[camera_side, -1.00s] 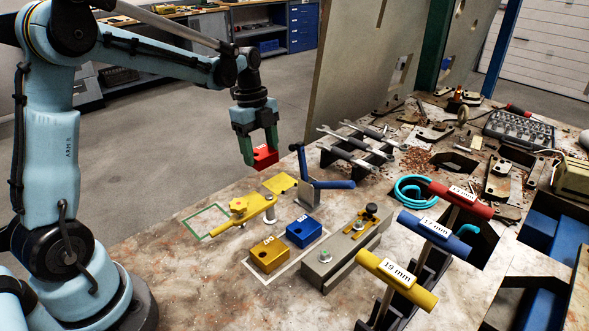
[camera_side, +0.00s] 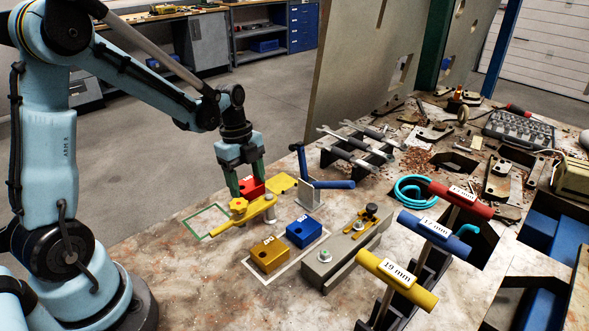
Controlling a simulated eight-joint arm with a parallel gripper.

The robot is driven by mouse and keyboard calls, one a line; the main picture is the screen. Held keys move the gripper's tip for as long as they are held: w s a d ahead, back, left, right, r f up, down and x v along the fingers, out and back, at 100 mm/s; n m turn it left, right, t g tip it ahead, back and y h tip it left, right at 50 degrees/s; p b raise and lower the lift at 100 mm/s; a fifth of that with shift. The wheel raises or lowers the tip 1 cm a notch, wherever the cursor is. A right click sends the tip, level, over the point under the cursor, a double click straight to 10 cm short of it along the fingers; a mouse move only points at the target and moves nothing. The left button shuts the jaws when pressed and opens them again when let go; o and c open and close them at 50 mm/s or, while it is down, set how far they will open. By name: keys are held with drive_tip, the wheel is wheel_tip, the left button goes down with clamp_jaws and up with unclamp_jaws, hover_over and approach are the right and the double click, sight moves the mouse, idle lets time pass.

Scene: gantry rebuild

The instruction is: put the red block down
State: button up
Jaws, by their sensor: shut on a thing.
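The red block (camera_side: 251,186) is between the green fingers of my gripper (camera_side: 247,186), which is shut on it. The block is behind the yellow clamp bar (camera_side: 242,215), whose knob hides part of it and of one finger. I cannot tell whether the block touches the surface below. A blue block (camera_side: 304,232) and a yellow block (camera_side: 269,254) sit inside a white outlined area at the front. A green outlined rectangle (camera_side: 196,236) on the table is left of the clamp bar, and its visible part is empty.
A blue-handled clamp (camera_side: 318,184) stands just right of my gripper. A grey rack with wrenches (camera_side: 352,148) is behind it. T-handle tools (camera_side: 397,271) stand at the front right. Bare table (camera_side: 180,285) lies at the front left.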

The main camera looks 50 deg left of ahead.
sight(246, 183)
drive_tip(key=shift+f, duration=1.55)
drive_tip(key=o, duration=1.5)
drive_tip(key=shift+c, duration=0.2)
drive_tip(key=shift+r, duration=0.1)
drive_tip(key=r, duration=0.4)
drive_tip(key=a+r, duration=0.1)
drive_tip(key=r, duration=0.6)
drive_tip(key=shift+a+r, duration=0.35)
drive_tip(key=shift+s+d+r+n, duration=0.15)
drive_tip(key=shift+d+n, duration=0.05)
drive_tip(key=shift+n, duration=0.1)
drive_tip(key=s+d+n+t, duration=0.2)
drive_tip(key=d+n, duration=0.1)
drive_tip(key=n, duration=0.1)
drive_tip(key=s+d+r+n+t+y, duration=0.1)
drive_tip(key=s+d+n+t, duration=0.1)
drive_tip(key=n, duration=0.3)
drive_tip(key=s+d+n+t+y, duration=0.1)
drive_tip(key=d+n, duration=0.3)
drive_tip(key=n, duration=0.1)
drive_tip(key=shift+s+r+t, duration=0.3)
drive_tip(key=shift+s+t, duration=0.1)
drive_tip(key=n, duration=0.1)
drive_tip(key=n+t, duration=0.1)
drive_tip(key=s+d+n, duration=0.1)
drive_tip(key=shift+d+f, duration=0.1)
drive_tip(key=shift+f, duration=0.15)
